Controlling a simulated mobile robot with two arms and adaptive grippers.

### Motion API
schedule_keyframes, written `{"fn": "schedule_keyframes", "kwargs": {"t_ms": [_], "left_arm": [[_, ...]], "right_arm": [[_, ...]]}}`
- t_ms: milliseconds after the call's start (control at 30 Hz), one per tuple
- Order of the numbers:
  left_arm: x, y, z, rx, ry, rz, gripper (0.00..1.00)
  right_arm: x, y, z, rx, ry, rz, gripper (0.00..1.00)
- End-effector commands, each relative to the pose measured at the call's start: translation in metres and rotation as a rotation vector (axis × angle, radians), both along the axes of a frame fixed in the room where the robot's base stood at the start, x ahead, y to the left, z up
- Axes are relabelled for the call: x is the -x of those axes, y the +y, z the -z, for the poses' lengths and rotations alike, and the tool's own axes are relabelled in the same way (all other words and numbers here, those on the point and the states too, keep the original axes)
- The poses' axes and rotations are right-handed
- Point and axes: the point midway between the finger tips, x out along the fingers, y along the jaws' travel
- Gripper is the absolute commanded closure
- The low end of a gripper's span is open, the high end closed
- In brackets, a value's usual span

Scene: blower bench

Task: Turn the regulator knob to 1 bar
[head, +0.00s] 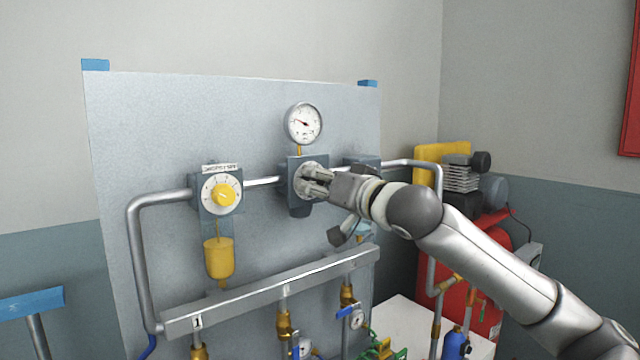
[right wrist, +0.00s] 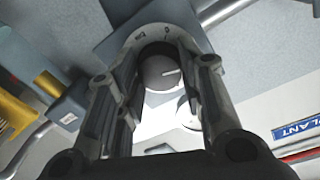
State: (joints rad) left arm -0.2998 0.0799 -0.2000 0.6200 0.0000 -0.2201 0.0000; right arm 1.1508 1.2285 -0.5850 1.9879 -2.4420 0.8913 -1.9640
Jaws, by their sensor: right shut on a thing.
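The regulator (head: 296,206) is a dark blue-grey block on the upright panel, in line with the pipe. Its round gauge (head: 303,123) stands above it; the needle points left and slightly up, and its numbers are too small to read. My right gripper (head: 314,182) reaches in from the right and is shut on the regulator knob. In the right wrist view the dark grey knob (right wrist: 158,74) sits between the two fingers, with a white pointer line towards the right. A light dial ring with small marks shows above it. My left gripper is not in view.
A dial unit with a yellow knob (head: 224,194) and a yellow bowl (head: 219,258) is left of the regulator. A grey manifold bar (head: 270,288) with brass valves runs below. A red compressor tank (head: 487,270) stands at the right.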

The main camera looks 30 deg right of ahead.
Motion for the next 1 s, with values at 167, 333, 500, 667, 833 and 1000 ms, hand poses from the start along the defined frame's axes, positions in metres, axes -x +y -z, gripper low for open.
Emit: {"fn": "schedule_keyframes", "kwargs": {"t_ms": [167,333,500,667,833,1000], "left_arm": [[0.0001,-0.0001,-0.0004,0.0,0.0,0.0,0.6],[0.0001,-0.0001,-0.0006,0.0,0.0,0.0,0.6],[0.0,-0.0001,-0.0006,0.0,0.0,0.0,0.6],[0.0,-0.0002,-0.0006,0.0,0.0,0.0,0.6],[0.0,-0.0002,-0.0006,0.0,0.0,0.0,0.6],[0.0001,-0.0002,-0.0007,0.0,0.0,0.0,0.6]], "right_arm": [[-0.0007,0.0011,0.0042,0.075,0.004,-0.001,0.89],[-0.0007,0.0013,0.0044,0.111,0.0,-0.003,0.89],[-0.0007,0.0014,0.0046,0.123,0.0,-0.003,0.89],[-0.0007,0.0015,0.0049,0.123,0.0,-0.003,0.89],[-0.0007,0.0015,0.0051,0.123,0.001,-0.003,0.62],[-0.0006,0.001,0.0036,0.122,-0.003,-0.002,0.43]]}}
